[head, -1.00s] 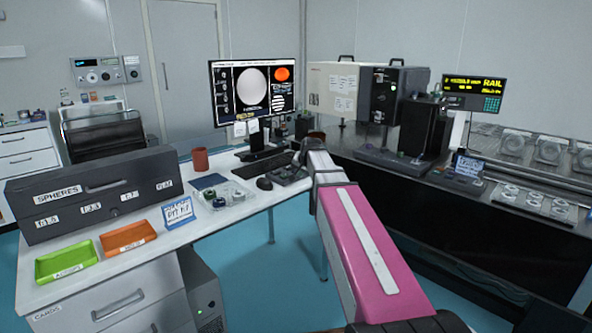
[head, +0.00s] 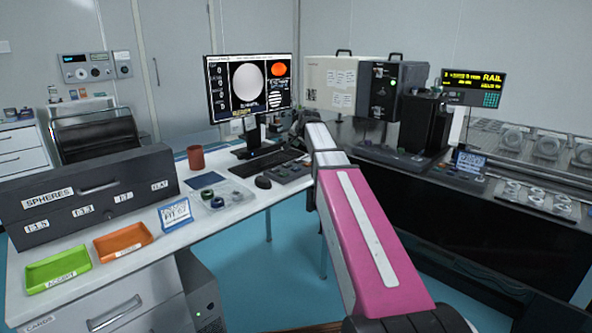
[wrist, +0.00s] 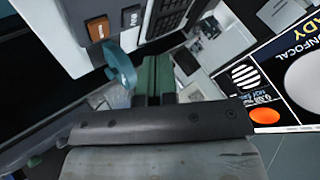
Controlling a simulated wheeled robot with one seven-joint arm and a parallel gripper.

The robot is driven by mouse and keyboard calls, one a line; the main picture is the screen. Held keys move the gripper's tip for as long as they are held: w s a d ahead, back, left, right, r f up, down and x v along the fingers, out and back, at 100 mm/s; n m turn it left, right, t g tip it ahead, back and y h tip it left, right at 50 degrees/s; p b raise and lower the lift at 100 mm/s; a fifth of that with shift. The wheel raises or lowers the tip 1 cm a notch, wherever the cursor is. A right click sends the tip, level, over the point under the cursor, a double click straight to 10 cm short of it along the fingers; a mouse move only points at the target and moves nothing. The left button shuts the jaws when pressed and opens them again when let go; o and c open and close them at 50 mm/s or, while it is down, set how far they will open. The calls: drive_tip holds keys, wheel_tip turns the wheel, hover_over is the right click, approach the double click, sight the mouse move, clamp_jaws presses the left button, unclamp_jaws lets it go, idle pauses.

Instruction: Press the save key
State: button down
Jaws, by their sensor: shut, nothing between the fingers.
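My gripper (wrist: 153,72) shows in the wrist view as two green fingers side by side, shut and empty. At the top of that view is a pale panel with an orange key (wrist: 97,28) and a dark key (wrist: 130,17). Their labels are too small to read, so I cannot tell which is the save key. The fingertips appear below and right of these keys in the picture; contact cannot be made out. In the head view a dark key box (head: 288,172) lies on the desk, left of my pink arm. The gripper is hidden there behind my arm.
The monitor (head: 248,88) stands behind the keyboard (head: 268,165) and shows at the right of the wrist view. A mouse (head: 263,182), red mug (head: 196,157) and clear tray (head: 225,195) are nearby. A dark instrument (head: 425,125) stands right of my arm.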

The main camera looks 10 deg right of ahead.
sight(297, 168)
drive_tip(key=shift+f, duration=4.2)
drive_tip(key=shift+f, duration=0.15)
drive_tip(key=shift+f, duration=0.25)
drive_tip(key=shift+f, duration=0.4)
drive_tip(key=shift+r, duration=0.8)
drive_tip(key=shift+r, duration=0.1)
drive_tip(key=shift+r, duration=2.4)
